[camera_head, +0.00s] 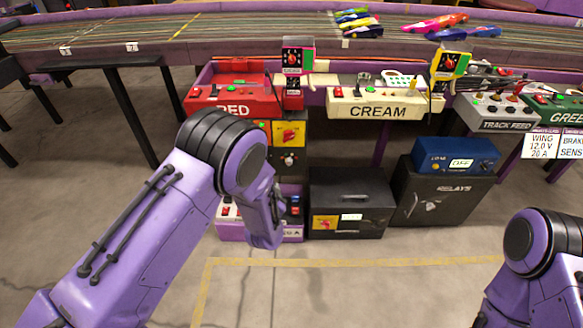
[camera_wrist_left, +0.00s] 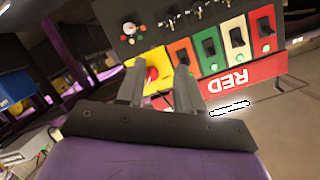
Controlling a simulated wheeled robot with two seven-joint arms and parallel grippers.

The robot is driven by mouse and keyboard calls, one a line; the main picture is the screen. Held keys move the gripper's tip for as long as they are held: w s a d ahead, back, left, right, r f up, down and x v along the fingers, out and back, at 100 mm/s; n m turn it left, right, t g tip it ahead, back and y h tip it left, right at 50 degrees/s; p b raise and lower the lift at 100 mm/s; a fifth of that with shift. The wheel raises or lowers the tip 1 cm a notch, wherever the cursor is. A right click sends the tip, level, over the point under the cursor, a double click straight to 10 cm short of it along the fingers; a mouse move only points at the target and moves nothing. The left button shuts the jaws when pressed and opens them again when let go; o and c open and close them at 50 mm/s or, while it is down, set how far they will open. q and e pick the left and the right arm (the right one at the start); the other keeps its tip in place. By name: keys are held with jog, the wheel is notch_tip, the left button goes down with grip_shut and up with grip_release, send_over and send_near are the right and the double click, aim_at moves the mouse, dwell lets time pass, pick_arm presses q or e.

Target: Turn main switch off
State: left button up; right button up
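A red rotary switch on a yellow plate (camera_wrist_left: 152,74) shows in the left wrist view, on a dark panel beside a row of coloured switch plates. A red knob on a yellow plate (camera_head: 289,133) also shows in the head view, on the dark panel below the RED station. My left gripper (camera_wrist_left: 159,82) has its two fingers apart, with the red switch seen between them. I cannot tell whether they touch it.
The RED box (camera_head: 233,107) and CREAM box (camera_head: 385,105) sit above. A black case (camera_head: 350,205) with another yellow plate and a RELAYS box (camera_head: 440,195) with a blue unit (camera_head: 455,155) stand to the right. The floor in front is clear.

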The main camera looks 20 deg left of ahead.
aim_at(291, 137)
pick_arm(q)
jog(key=w+d+r+m+t+b, duration=0.3)
jog(key=w+d+r, duration=0.15)
jog(key=w, duration=0.25)
jog(key=b+x, duration=0.2)
jog(key=x, duration=0.7)
jog(key=shift+w+a, duration=0.15)
jog(key=shift+w, duration=0.1)
jog(key=shift+w+a+r, duration=0.1)
jog(key=shift+w+r, duration=0.05)
jog(key=shift+w, duration=0.35)
grip_shut()
pick_arm(e)
notch_tip(291, 137, down, 8)
